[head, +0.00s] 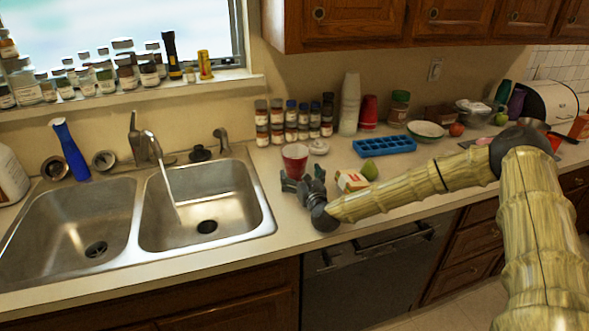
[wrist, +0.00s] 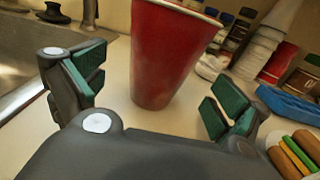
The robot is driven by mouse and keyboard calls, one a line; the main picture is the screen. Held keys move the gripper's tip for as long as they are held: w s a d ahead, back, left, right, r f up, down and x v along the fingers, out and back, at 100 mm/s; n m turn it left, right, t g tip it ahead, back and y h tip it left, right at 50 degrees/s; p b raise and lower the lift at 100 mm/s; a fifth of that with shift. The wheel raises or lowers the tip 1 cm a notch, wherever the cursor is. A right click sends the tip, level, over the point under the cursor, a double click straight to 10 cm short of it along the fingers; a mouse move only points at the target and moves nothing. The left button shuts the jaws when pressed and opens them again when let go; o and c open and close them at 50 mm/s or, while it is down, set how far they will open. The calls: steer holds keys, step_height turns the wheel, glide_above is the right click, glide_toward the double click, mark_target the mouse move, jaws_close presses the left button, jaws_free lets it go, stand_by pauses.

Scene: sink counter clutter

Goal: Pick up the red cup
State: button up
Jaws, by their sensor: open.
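The red cup (head: 295,160) stands upright on the counter just right of the sink, its white inside showing at the top. In the wrist view the red cup (wrist: 168,50) fills the upper middle, standing just beyond the fingertips. My gripper (head: 303,184) is low over the counter on the near side of the cup. In the wrist view my gripper (wrist: 155,90) is open, with one green-padded finger to the left and one to the right of the cup's line. It holds nothing. I cannot tell whether any finger touches the cup.
Spice jars (head: 294,120) and stacked white cups (head: 350,104) stand along the wall. The sink (head: 205,205) is left. Another red cup stack (head: 368,112) stands farther back.

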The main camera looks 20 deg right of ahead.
steer(key=shift+w+p, duration=0.8)
steer(key=shift+w, duration=1.55)
steer(key=c, duration=0.8)
